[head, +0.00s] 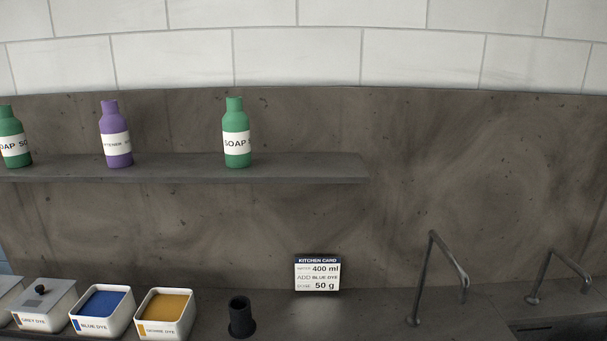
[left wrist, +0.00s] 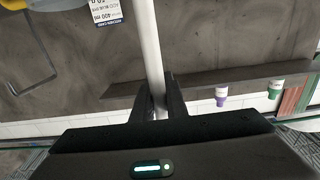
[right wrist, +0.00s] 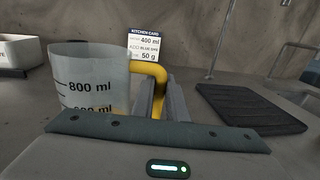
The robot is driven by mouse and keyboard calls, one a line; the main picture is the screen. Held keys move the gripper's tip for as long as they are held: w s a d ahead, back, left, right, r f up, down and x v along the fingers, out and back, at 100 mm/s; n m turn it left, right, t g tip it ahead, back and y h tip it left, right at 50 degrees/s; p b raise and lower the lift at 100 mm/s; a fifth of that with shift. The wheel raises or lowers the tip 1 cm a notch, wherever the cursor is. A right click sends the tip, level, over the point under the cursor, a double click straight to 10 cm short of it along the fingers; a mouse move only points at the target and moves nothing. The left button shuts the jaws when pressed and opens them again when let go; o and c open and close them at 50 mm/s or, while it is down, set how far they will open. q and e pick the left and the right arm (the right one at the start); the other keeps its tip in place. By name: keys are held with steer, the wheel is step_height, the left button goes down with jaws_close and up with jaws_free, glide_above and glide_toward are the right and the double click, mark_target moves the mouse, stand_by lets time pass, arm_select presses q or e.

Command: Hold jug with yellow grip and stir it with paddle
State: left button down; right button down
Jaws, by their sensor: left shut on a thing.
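The clear jug (right wrist: 90,78) stands upright at the left of the right wrist view, with black "800 ml" lettering. Its yellow grip (right wrist: 153,72) curves down between the fingers of my right gripper (right wrist: 160,100); how firmly they close on it is unclear. My left gripper (left wrist: 157,95) is shut on the pale shaft of the paddle (left wrist: 149,40). The shaft runs out of the left wrist view at the top, so its far end is hidden. A pale rounded part and a yellow piece at that view's top left look like the jug. Neither gripper shows in the head view.
The kitchen card (head: 317,273) stands against the back wall. Blue dye (head: 102,311) and orange dye (head: 165,313) tubs and a black cup (head: 242,317) stand left of it. Taps (head: 436,280) rise at right. A dark ribbed mat (right wrist: 243,108) lies right of the jug.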

stand_by(0.7)
arm_select(q)
steer(key=w+d+r+m+g+h, duration=0.1)
steer(key=w+d+r+m+h, duration=0.2)
steer(key=w+d+r, duration=0.3)
steer(key=w+d+r+m+g+h, duration=0.1)
steer(key=w+d+r+m+h, duration=0.2)
steer(key=d, duration=0.9)
steer(key=w+r+h, duration=0.3)
steer(key=shift+w, duration=0.2)
step_height(320, 180, down, 19)
stand_by(1.4)
steer(key=shift+s, duration=0.2)
stand_by(0.5)
